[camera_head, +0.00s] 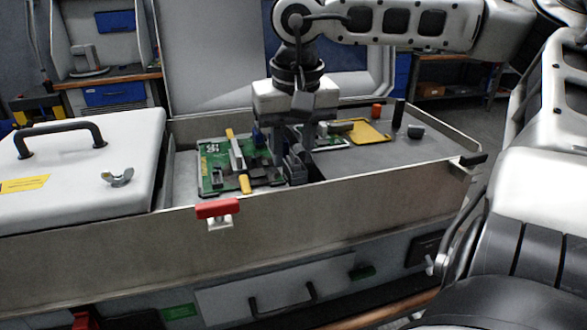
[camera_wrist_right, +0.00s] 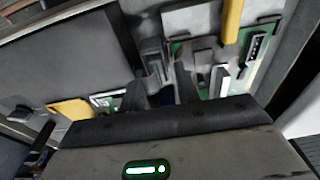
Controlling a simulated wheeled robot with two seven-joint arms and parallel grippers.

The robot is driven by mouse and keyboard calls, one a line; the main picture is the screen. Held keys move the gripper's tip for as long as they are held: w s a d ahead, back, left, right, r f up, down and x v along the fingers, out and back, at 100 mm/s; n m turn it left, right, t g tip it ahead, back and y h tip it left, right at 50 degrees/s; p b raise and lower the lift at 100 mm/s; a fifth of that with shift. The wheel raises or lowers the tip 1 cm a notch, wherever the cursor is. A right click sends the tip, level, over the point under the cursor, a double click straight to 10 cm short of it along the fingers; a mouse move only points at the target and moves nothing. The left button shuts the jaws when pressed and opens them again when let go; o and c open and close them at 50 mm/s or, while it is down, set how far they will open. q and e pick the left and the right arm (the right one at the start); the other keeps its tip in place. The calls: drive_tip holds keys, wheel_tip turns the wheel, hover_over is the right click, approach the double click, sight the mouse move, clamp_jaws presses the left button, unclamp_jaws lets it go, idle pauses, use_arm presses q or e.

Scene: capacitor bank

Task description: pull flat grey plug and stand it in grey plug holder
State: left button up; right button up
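My right gripper (camera_head: 297,165) points down over the right end of a green circuit board (camera_head: 212,181). Its fingers are among dark grey parts (camera_head: 294,172), and I cannot tell which of these is the flat grey plug or its holder. In the right wrist view, the fingertips show near the middle (camera_wrist_right: 168,80), beside the green board (camera_wrist_right: 232,85). The gripper body hides the lower part there, so whether it grips something is unclear. A light grey upright piece (camera_head: 236,152) stands on the board, left of the gripper. My left gripper is not in view.
Yellow pieces (camera_head: 245,184) sit on the board. The metal box wall (camera_head: 120,232) with a red latch (camera_head: 217,208) borders the front.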

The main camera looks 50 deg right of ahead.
drive_tip(key=shift+s+d+f, duration=0.15)
drive_tip(key=shift+s+f, duration=0.05)
drive_tip(key=shift+f, duration=0.05)
wheel_tip(320, 180, up, 16)
drive_tip(key=s+a+p, duration=0.1)
drive_tip(key=p, duration=0.1)
drive_tip(key=shift+s+a+r, duration=0.15)
drive_tip(key=shift+s+r, duration=0.05)
idle(0.3)
